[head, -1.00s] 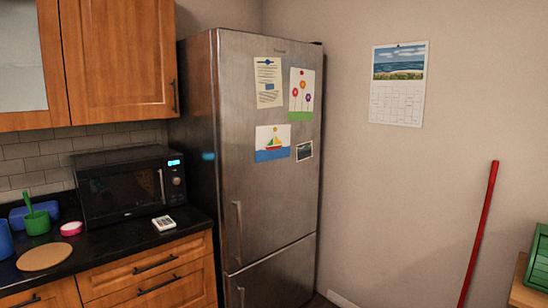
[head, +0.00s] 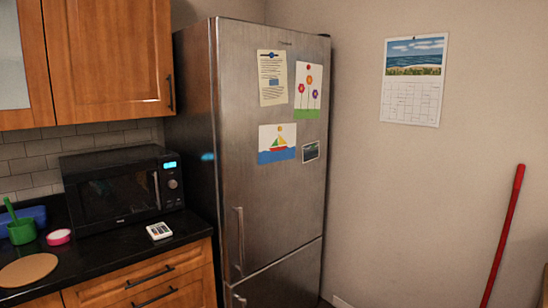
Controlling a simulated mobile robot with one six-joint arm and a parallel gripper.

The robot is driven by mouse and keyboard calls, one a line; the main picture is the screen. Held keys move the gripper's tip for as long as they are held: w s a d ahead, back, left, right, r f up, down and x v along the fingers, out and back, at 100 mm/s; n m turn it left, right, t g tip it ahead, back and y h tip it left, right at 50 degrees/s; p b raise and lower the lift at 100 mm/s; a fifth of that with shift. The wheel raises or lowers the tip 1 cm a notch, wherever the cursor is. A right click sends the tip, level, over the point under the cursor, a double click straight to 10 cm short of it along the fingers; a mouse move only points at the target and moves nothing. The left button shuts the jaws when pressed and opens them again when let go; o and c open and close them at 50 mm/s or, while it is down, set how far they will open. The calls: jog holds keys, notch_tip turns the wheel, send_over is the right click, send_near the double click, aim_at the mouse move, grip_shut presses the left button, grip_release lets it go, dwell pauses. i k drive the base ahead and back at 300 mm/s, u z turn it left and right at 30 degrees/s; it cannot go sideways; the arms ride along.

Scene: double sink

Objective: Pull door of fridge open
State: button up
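A tall steel fridge (head: 275,195) stands in the corner in the head view, between the counter and the right wall. Its large upper door is shut and carries papers and drawings. A vertical bar handle (head: 240,240) sits low on the left side of the upper door. Below it is a lower door (head: 285,275), also shut, with the top of its handle (head: 238,298) at the picture's bottom edge. My gripper is not in view, so its state and distance from the handle do not show.
A black counter (head: 110,255) with a microwave (head: 120,188), a small white device (head: 159,231) and a green cup (head: 21,231) lies left of the fridge. A red pole (head: 505,230) leans at the right wall. No obstacle shows directly before the fridge door.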

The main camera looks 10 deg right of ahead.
aim_at(268, 211)
jog(key=i, duration=0.55)
jog(key=z, duration=0.05)
jog(key=k, duration=1.35)
jog(key=u, duration=0.2)
jog(key=i, duration=0.65)
jog(key=u, duration=0.8)
jog(key=i, duration=1.15)
jog(key=u, duration=0.35)
